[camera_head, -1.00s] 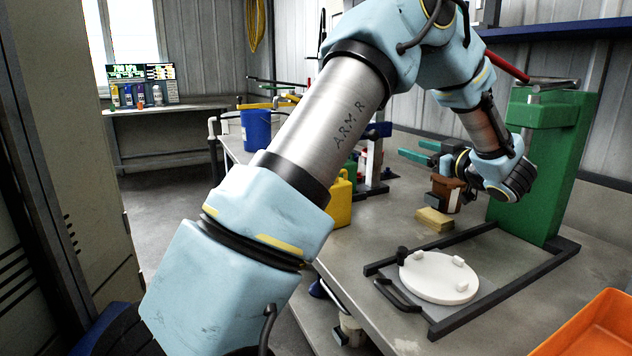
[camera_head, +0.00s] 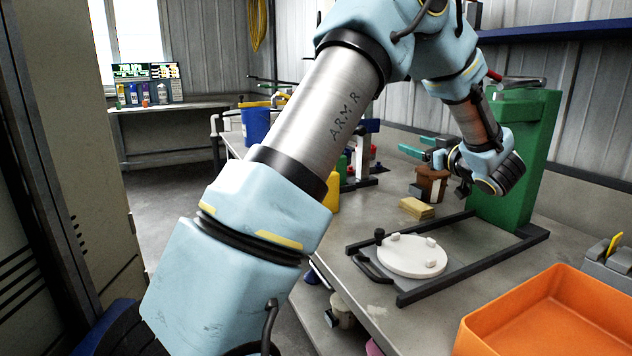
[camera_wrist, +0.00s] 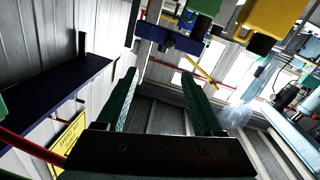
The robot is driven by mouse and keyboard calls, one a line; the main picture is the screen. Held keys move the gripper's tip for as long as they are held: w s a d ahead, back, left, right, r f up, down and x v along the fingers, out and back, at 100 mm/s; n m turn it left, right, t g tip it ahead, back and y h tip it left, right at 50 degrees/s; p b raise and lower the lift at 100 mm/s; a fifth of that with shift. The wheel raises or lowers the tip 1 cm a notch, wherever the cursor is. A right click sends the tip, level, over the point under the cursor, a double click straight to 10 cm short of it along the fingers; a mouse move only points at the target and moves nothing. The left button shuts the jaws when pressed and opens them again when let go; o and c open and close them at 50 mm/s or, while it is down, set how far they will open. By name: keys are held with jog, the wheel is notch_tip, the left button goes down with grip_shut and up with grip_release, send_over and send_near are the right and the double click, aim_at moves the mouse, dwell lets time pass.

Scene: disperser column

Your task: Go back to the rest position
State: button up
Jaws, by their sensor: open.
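My gripper (camera_head: 418,149) is above the bench at the middle right in the head view, left of the green disperser column (camera_head: 510,165). Its two green fingers are spread and point left, with nothing between them. In the wrist view, the fingers of my gripper (camera_wrist: 160,100) stand apart with corrugated wall behind them. A brown container (camera_head: 432,183) with a pale label is on the bench just below the wrist. The white round plate (camera_head: 411,259) with small white blocks lies in the dark frame (camera_head: 470,273) at the column's foot.
An orange tray (camera_head: 490,322) sits at the front right, beside a grey box (camera_head: 608,268) with a yellow item. A yellow sponge-like block (camera_head: 417,208) lies behind the plate. A blue bucket (camera_head: 256,123) stands farther back. A blue shelf (camera_head: 560,30) runs along the wall at upper right.

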jog(key=w+a+m+g+h+p, duration=0.2)
jog(key=a+m+g+h+p, duration=0.3)
jog(key=a+h, duration=0.4)
jog(key=s+a+f+m+g+y+p, duration=0.1)
jog(key=s+a+f+g, duration=0.3)
jog(key=s+a, duration=0.7)
jog(key=s+a+f+m+g+y+p, duration=0.1)
jog(key=s+a+f+g, duration=0.4)
jog(key=s+a, duration=0.6)
jog(key=s+g, duration=0.1)
jog(key=s, duration=0.2)
jog(key=shift+s+a+m+y, duration=0.2)
jog(key=shift+a+m+y, duration=0.1)
jog(key=shift+y, duration=0.1)
